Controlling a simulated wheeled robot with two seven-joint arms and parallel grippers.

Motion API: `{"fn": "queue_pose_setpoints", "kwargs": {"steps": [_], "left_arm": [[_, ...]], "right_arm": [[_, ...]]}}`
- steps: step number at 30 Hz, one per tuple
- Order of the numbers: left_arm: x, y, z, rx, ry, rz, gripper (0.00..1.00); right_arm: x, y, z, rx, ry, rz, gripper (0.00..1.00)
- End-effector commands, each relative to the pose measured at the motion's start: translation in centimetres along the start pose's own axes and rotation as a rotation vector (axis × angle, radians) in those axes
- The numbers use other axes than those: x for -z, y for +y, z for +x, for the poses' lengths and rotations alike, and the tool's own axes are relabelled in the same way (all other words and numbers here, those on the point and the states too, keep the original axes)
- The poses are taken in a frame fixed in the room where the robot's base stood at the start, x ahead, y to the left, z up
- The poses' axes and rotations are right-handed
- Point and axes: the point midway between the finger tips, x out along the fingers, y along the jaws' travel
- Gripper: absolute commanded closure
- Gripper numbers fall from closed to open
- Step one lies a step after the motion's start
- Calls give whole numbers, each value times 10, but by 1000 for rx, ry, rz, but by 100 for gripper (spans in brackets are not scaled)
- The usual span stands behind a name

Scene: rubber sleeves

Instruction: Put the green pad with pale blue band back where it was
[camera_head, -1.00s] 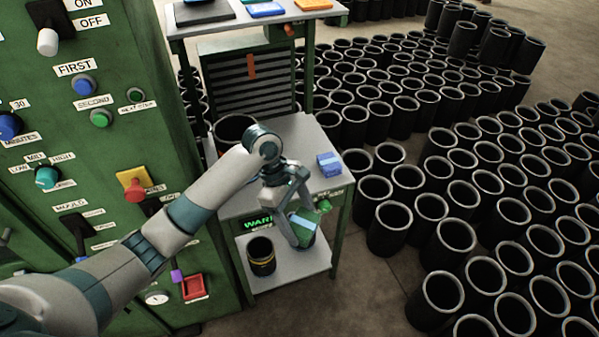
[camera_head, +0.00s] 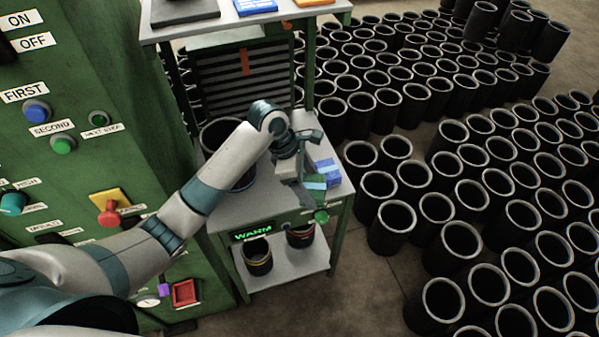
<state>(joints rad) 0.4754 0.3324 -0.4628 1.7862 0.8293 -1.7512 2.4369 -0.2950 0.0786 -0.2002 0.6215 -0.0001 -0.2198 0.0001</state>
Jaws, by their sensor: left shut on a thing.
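The green pad with the pale blue band (camera_head: 322,191) is at the front right of the small metal table (camera_head: 262,205). My left gripper (camera_head: 314,182) is shut on it, and the gripper partly hides it. A blue block (camera_head: 328,170) sits on the tabletop just behind and to the right of the pad. I cannot tell whether the pad touches the tabletop or the block. My right gripper is not in view.
A green control panel (camera_head: 75,175) stands at the left. A dark round container (camera_head: 222,135) is on the tabletop behind my arm. Two black sleeves (camera_head: 257,257) are on the lower shelf. Many black sleeves (camera_head: 395,215) crowd the floor at the right.

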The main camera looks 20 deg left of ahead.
Motion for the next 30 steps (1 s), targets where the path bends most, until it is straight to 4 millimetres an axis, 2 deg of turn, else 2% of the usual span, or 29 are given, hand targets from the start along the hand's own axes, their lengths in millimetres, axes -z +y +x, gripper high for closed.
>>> {"fn": "queue_pose_setpoints", "kwargs": {"steps": [7, 17, 23, 30], "left_arm": [[0, 0, 0, 1, 0, 1, 51], [3, 4, 1, 1, 1, -1, 51], [20, 25, 8, 1, 3, -3, 51], [48, 60, 23, 3, 3, -3, 51]], "right_arm": [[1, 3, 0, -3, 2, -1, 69], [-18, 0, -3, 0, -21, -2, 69], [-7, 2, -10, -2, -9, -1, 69], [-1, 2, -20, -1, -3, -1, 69]]}}
